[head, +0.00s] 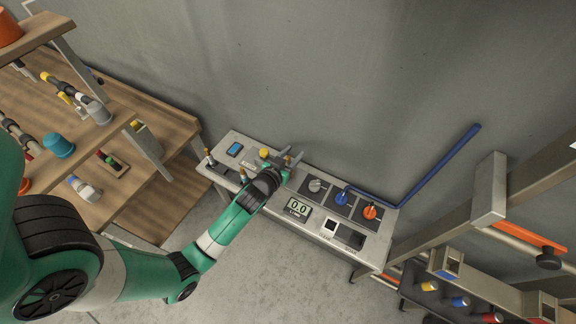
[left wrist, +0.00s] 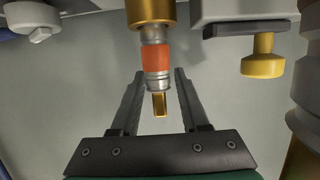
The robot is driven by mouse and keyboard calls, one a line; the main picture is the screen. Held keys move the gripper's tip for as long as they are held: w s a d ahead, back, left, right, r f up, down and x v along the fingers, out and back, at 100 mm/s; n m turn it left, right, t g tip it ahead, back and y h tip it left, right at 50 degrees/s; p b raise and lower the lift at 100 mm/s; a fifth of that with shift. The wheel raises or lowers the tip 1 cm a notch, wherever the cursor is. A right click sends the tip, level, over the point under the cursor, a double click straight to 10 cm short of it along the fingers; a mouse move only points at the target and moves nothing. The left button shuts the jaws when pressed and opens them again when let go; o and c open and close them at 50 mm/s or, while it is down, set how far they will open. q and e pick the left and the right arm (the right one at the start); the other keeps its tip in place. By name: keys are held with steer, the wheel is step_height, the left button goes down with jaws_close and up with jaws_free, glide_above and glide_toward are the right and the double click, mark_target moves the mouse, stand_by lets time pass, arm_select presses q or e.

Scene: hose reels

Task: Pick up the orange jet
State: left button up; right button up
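In the left wrist view, the orange jet (left wrist: 157,58) is a short grey metal piece with an orange band and a thin brass tip. Its other end meets a thick brass fitting (left wrist: 150,12) at the top of the picture. My left gripper (left wrist: 159,76) is open, its two dark fingers on either side of the jet's tip end, with narrow gaps visible. In the head view my left gripper (head: 291,157) is over the grey bench, near its back edge by the wall. I cannot make out the jet there. My right gripper is not in view.
The yellow knob also shows in the wrist view (left wrist: 262,60). A wooden shelf (head: 130,100) stands left, a rack (head: 492,190) right.

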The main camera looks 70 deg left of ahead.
arm_select(q)
jaws_close()
stand_by(1.2)
